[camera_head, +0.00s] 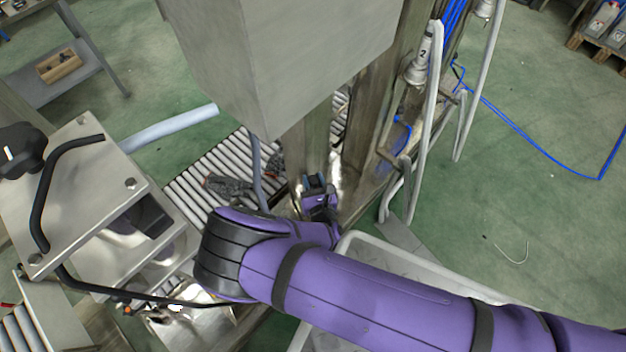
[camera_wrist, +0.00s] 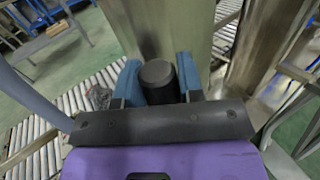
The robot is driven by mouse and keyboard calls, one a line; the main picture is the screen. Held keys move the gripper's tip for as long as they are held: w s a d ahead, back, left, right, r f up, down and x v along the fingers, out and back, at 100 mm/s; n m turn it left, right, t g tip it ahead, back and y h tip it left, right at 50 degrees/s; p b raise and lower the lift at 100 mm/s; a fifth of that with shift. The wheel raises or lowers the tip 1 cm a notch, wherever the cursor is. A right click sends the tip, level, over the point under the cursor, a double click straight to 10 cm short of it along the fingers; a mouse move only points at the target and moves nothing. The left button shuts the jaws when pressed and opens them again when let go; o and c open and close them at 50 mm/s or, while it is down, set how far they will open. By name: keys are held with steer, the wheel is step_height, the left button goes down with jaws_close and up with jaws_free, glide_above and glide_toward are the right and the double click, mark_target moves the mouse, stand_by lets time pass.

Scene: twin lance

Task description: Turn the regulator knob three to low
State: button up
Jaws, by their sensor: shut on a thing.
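My gripper (camera_wrist: 158,85) shows in the wrist view with its two blue fingers on either side of a dark round knob (camera_wrist: 158,74), shut on it. The knob stands in front of a grey metal panel or post (camera_wrist: 165,28). Its marking and setting cannot be read from here. In the head view my gripper (camera_head: 314,184) is low beside the metal post, under the large grey box (camera_head: 290,60), and the knob cannot be made out there. My purple arm reaches in from the lower right.
A roller conveyor (camera_head: 190,185) runs behind my gripper, with dark items on it. A metal fixture with a black lever (camera_head: 45,190) stands at the left. A white tray (camera_head: 355,243) lies under my arm. Hoses and white pipes (camera_head: 428,120) rise at the right.

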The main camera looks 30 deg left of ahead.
steer(key=shift+n+g+y, duration=1.3)
steer(key=shift+n+g, duration=0.15)
steer(key=shift+g, duration=0.35)
steer(key=shift+n+g+y, duration=1.3)
steer(key=shift+n+g, duration=0.15)
steer(key=shift+g, duration=0.65)
steer(key=o, duration=0.9)
steer(key=shift+o, duration=0.2)
steer(key=shift+s+d, duration=0.1)
